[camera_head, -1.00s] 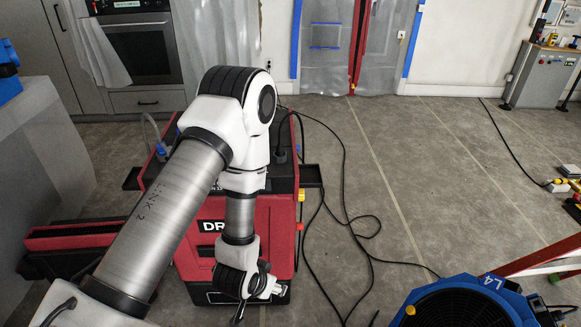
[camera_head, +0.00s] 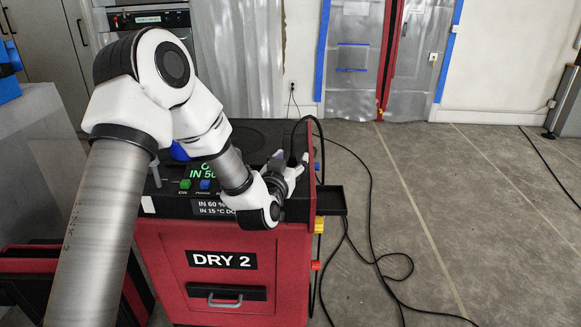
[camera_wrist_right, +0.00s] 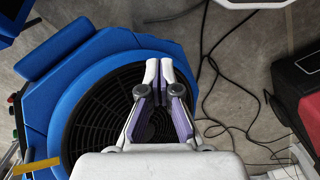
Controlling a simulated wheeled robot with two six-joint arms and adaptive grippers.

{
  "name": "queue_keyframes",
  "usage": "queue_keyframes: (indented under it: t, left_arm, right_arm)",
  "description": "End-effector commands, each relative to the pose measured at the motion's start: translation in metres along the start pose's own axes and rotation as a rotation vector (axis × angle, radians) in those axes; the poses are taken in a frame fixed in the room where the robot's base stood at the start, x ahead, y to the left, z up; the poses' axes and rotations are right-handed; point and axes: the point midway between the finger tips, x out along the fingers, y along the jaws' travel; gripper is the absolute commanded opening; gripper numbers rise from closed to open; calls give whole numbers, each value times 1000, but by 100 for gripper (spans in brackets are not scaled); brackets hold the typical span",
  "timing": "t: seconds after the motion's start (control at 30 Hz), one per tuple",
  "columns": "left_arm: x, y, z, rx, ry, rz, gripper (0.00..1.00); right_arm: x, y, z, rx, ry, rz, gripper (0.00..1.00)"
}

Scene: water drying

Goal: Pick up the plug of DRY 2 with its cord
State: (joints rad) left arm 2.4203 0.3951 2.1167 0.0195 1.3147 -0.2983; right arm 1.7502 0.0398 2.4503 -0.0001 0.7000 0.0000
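DRY 2 (camera_head: 285,250) is a red machine with a black top in the head view. A black cord (camera_head: 318,124) arches over its top right and comes down to a dark plug (camera_head: 292,161). My left gripper (camera_head: 291,169) is at this plug, low over the black top, with its fingertips around the plug's place. Whether they press on it is too small to tell. My right gripper (camera_wrist_right: 159,72) shows in the right wrist view, its fingertips together and empty above a blue fan (camera_wrist_right: 85,112).
Loose black cords (camera_head: 374,240) lie on the floor right of the machine. Yellow (camera_head: 319,224) and red (camera_head: 316,265) connectors sit on its right side. A wall outlet (camera_head: 292,86) is behind. The floor farther right is mostly clear.

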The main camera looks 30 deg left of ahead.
Motion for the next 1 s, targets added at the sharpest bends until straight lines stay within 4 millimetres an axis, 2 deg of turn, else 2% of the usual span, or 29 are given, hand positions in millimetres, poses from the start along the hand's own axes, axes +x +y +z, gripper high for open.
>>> queue_keyframes:
  t: [0.17, 0.27, 0.33, 0.37, 0.77, 1.0]
  left_arm:
    - [1, 0, 1, 0, -1, 1, 59]
    - [0, 0, 1, 0, -1, 1, 28]
    - [0, 0, 1, 0, -1, 1, 3]
    - [0, 0, 1, 0, -2, 1, 0]
    - [0, 0, 0, 0, -2, 1, 0]
    - [7, 2, -17, 0, -1, 3, 0]
  right_arm:
    - [0, 0, 0, 0, 0, 0, 0]
    - [0, 0, 0, 0, 0, 0, 0]
    - [0, 0, 0, 0, 0, 0, 0]
    - [0, 0, 0, 0, 0, 0, 0]
    - [-1, 0, 0, 0, 0, 0, 0]
    - [-14, 0, 0, 0, 0, 0, 0]
